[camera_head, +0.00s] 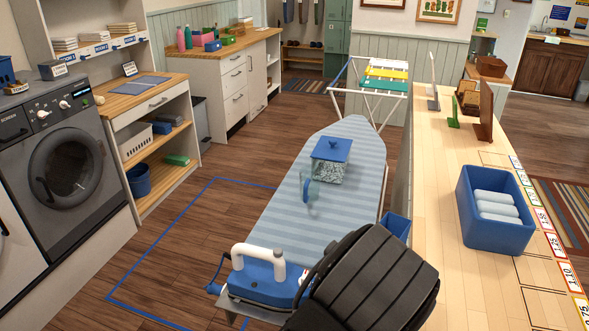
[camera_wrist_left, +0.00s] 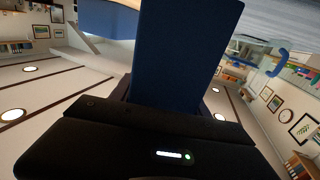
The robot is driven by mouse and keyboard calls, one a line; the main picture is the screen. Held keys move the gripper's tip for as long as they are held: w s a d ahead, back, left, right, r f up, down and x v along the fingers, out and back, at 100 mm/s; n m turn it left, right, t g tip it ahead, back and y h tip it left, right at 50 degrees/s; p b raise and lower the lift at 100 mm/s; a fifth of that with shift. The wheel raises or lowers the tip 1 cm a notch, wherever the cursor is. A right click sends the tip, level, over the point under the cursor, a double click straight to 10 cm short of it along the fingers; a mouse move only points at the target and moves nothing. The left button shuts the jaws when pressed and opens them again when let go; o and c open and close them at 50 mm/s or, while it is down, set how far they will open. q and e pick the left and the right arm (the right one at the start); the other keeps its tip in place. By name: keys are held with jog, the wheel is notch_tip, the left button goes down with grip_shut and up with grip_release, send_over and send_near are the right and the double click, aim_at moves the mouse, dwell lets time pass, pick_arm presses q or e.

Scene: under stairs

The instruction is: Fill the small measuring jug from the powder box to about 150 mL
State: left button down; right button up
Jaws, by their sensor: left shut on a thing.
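The powder box (camera_head: 329,171), clear-sided with pale speckled contents and a blue lid (camera_head: 332,149), stands on the striped ironing board (camera_head: 347,131). The small measuring jug (camera_head: 313,189), clear with a blue handle, stands just in front of it. What looks like the jug's blue handle also shows at the upper right of the left wrist view (camera_wrist_left: 281,56). My left gripper (camera_wrist_left: 165,105) is shut on a dark blue flat-sided thing (camera_wrist_left: 183,50); I cannot tell what it is. In the head view the grip itself is not visible. My right gripper is not in view.
An iron (camera_head: 262,272) with a white handle sits at the near end of the board. A blue bin of white rolls (camera_head: 492,232) stands on the wooden counter (camera_head: 433,200) at right. A blue object (camera_head: 397,226) shows between board and counter.

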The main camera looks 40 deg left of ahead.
pick_arm(q)
jog(key=shift+a+r, duration=0.1)
jog(key=shift+a, duration=0.3)
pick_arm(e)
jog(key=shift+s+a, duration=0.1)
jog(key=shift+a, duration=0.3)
